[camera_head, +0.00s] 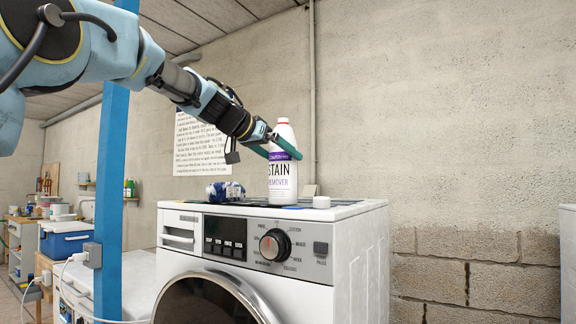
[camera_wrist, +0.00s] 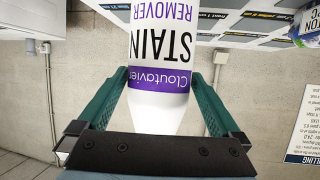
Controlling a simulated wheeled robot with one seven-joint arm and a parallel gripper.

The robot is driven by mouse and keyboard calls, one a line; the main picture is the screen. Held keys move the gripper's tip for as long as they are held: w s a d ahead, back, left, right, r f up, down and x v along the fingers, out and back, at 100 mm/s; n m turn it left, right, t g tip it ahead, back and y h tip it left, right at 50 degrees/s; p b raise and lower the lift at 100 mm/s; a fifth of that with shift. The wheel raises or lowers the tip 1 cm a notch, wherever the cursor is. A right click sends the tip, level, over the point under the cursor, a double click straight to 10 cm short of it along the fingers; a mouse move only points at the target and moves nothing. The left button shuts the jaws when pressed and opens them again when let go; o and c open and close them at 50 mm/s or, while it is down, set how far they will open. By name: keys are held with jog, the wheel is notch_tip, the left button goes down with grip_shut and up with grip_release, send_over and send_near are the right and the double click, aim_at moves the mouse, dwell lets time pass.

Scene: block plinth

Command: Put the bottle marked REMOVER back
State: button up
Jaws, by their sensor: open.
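The bottle marked STAIN REMOVER (camera_head: 282,178) is white with a purple band and a red cap. It stands upright on top of the white washing machine (camera_head: 340,213). My gripper (camera_head: 284,148) is at the bottle's upper part, with its green fingers on either side of it. In the wrist view the bottle (camera_wrist: 162,75) appears upside down between the two open fingers of my gripper (camera_wrist: 160,95). Gaps show beside the bottle's narrowing shoulder; whether either finger touches it I cannot tell. The cap is hidden in the wrist view.
A blue and white item (camera_head: 225,192) lies left of the bottle on the machine. A blue post (camera_head: 111,160) stands at the left. A printed sign (camera_head: 198,145) hangs on the wall behind.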

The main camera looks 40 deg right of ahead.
jog(key=b+v, duration=0.2)
jog(key=v, duration=0.6)
jog(key=shift+a, duration=0.25)
